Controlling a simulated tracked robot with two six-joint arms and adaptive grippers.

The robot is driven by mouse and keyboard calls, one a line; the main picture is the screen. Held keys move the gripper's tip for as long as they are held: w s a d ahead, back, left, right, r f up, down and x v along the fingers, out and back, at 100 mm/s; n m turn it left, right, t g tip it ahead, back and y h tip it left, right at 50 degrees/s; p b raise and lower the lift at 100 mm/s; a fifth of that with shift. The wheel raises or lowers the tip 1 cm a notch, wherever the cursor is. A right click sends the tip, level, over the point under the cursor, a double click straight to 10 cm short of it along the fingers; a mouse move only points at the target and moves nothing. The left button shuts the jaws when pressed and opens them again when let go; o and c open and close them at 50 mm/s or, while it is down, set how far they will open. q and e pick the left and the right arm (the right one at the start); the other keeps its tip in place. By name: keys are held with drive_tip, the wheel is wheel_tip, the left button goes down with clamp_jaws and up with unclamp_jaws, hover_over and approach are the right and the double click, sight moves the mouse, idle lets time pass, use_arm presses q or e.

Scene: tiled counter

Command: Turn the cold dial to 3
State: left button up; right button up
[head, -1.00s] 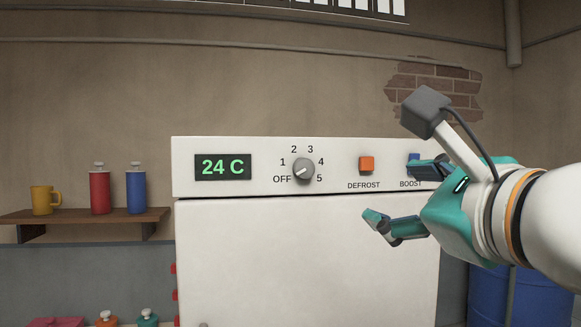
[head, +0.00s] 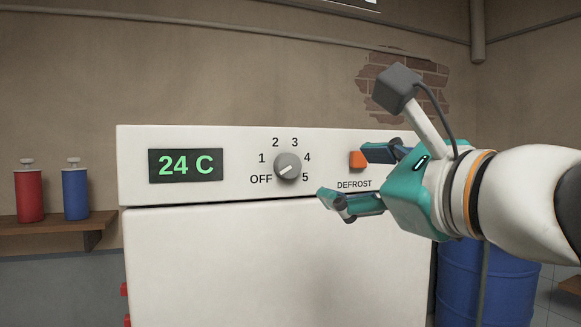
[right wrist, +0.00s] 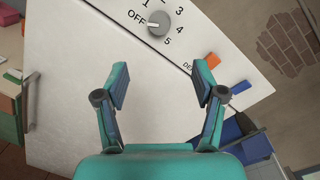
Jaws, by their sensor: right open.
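The cold dial (head: 287,166) is a round grey knob on the white appliance's front panel, ringed by the labels OFF and 1 to 5. Its white mark points lower left, toward OFF. The dial also shows at the top of the right wrist view (right wrist: 158,22), beyond the fingers. My right gripper (head: 347,176) is open and empty, to the right of the dial and apart from it, with one finger above the other. In the right wrist view its two fingers (right wrist: 161,84) are spread wide. My left gripper is not in view.
The orange DEFROST button (head: 357,160) is right beside my upper finger. The display (head: 186,165) reads 24 C. Red (head: 29,193) and blue (head: 75,191) bottles stand on a shelf at left.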

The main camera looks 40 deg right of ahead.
sight(292, 168)
drive_tip(key=w, duration=0.5)
drive_tip(key=w+d+p, duration=0.1)
drive_tip(key=w, duration=0.4)
drive_tip(key=w+d+p, duration=0.1)
drive_tip(key=w, duration=0.4)
drive_tip(key=shift+w+d, duration=0.15)
drive_tip(key=shift+w, duration=0.05)
drive_tip(key=shift+f, duration=0.1)
drive_tip(key=c, duration=1.1)
drive_tip(key=shift+c, duration=0.2)
